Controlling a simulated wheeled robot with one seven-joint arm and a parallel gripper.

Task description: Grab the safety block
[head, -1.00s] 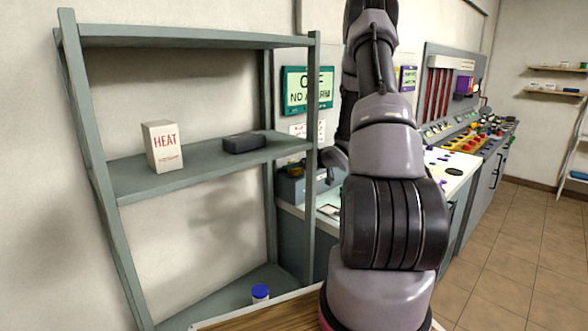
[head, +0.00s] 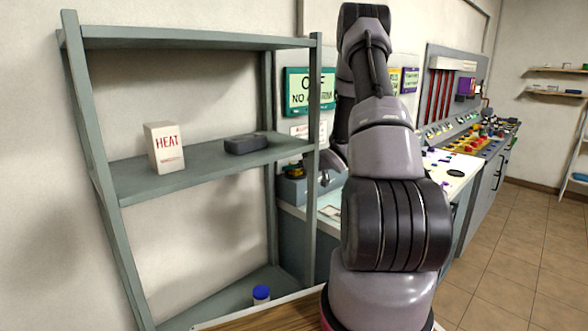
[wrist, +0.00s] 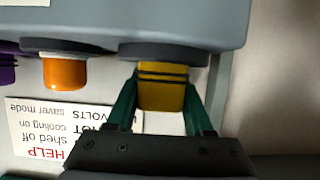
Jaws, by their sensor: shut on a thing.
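A yellow block (wrist: 162,86) with dark bands shows in the wrist view, which I take to be the safety block. It sits against a dark round base on the underside, as pictured, of a grey housing (wrist: 130,18). My gripper (wrist: 160,104) has its green fingers on either side of the block and is shut on it. In the head view my gripper is mostly hidden beside the shelf post and my arm, so the block cannot be made out clearly there.
An orange knob (wrist: 65,72) and a printed card (wrist: 45,125) are left of the block. The grey shelf (head: 135,182) stands close by, with a HEAT box (head: 164,147) and a dark case (head: 246,143). A blue-capped jar (head: 261,294) sits low. Tiled floor (head: 510,270) is clear at right.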

